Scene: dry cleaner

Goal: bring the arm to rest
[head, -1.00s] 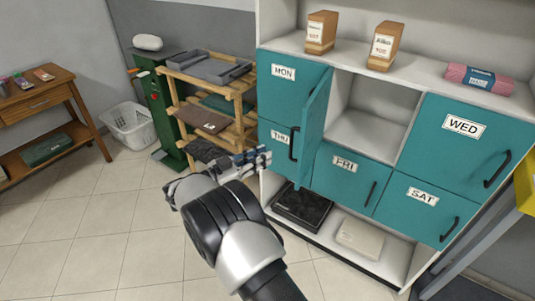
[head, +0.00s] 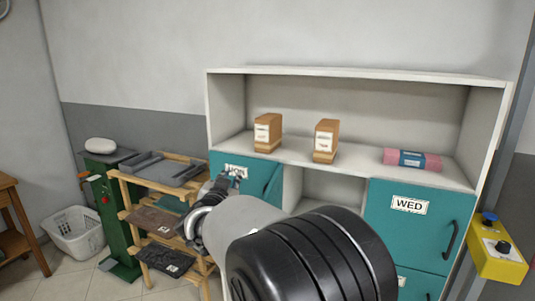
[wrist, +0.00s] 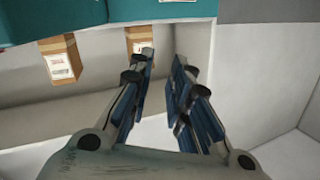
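My gripper (head: 229,182) is raised in front of the MON door (head: 259,174) of the cabinet in the head view, and my arm hides much of the cabinet's lower part. In the wrist view the two fingers of my gripper (wrist: 162,62) stand apart with nothing between them.
Two brown packages (head: 267,132) (head: 326,141) and a pink roll (head: 412,160) lie on the upper shelf. The WED door (head: 418,226) is shut. A wooden rack (head: 168,170), a green stand (head: 122,230) and a white basket (head: 76,232) are left. A yellow control box (head: 497,255) is right.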

